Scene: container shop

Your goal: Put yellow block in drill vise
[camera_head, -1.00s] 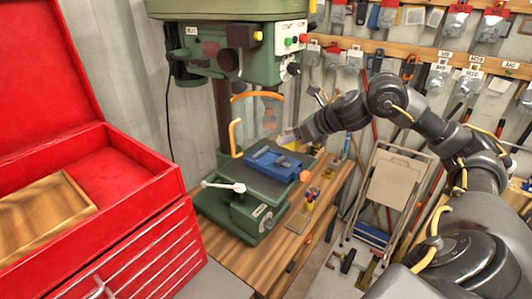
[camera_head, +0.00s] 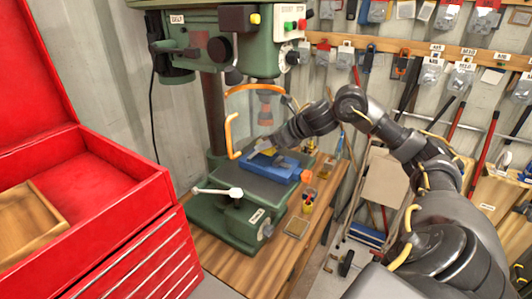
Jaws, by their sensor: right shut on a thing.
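The blue drill vise (camera_head: 262,170) sits on the green drill press table, with an orange handle end at its right. My right gripper (camera_head: 256,148) reaches in from the right and is just above the back of the vise, pointing left. A small patch of the yellow block (camera_head: 269,152) shows at the gripper, over the vise. The gripper is shut on the block. The fingers are small and partly hidden, and I cannot tell whether the block touches the vise jaws. My left gripper is not in view.
The green drill press (camera_head: 238,60) stands over the vise, with an orange guard (camera_head: 232,132) close to my gripper. A red tool chest (camera_head: 100,235) fills the left. A wooden bench (camera_head: 225,262) carries the press. Tools hang on the back wall.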

